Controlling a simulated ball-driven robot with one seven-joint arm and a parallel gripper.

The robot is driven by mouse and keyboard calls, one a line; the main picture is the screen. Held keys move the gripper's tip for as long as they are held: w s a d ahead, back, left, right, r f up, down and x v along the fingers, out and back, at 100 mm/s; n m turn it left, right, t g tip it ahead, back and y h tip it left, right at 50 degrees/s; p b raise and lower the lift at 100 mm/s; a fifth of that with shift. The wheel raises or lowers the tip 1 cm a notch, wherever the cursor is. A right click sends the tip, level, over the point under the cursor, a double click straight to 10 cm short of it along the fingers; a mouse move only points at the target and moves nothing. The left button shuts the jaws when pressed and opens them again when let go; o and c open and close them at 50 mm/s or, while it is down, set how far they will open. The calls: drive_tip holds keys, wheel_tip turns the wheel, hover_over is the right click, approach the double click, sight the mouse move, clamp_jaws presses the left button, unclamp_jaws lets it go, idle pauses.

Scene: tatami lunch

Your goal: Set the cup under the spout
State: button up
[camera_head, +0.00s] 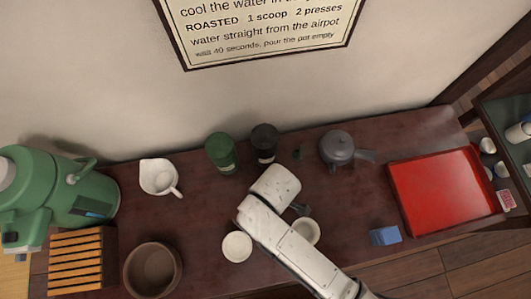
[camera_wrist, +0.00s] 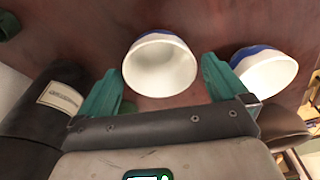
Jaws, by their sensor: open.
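Two small white cups stand on the dark table, a left cup (camera_head: 237,246) and a right cup (camera_head: 306,232) partly behind my arm. In the wrist view, one cup (camera_wrist: 160,65) with a blue outer band lies ahead of and between the green fingers of my gripper (camera_wrist: 160,88); it appears to be the right cup. The other cup (camera_wrist: 265,72) is beyond the right finger. My gripper is open, with nothing held; in the head view it is mostly hidden by my arm. The green airpot (camera_head: 60,190) with its spout stands at the far left.
A slatted wooden stand (camera_head: 76,262) and a brown bowl (camera_head: 152,270) are near the airpot. A white pouring bowl (camera_head: 159,177), green canister (camera_head: 221,152), black canister (camera_head: 264,142) and grey teapot (camera_head: 337,147) line the back. A red tray (camera_head: 440,190) and blue block (camera_head: 385,235) are right.

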wheel_tip(320, 180, up, 9)
drive_tip(key=d, duration=0.1)
drive_tip(key=shift+d+f, duration=0.15)
drive_tip(key=shift+f, duration=0.05)
drive_tip(key=s+d+m+t+h, duration=0.1)
drive_tip(key=d+m+h, duration=0.1)
drive_tip(key=d+m, duration=1.55)
drive_tip(key=s+d, duration=0.6)
drive_tip(key=d, duration=0.4)
drive_tip(key=shift+d+f, duration=0.15)
drive_tip(key=shift+d, duration=0.2)
drive_tip(key=shift+s, duration=0.1)
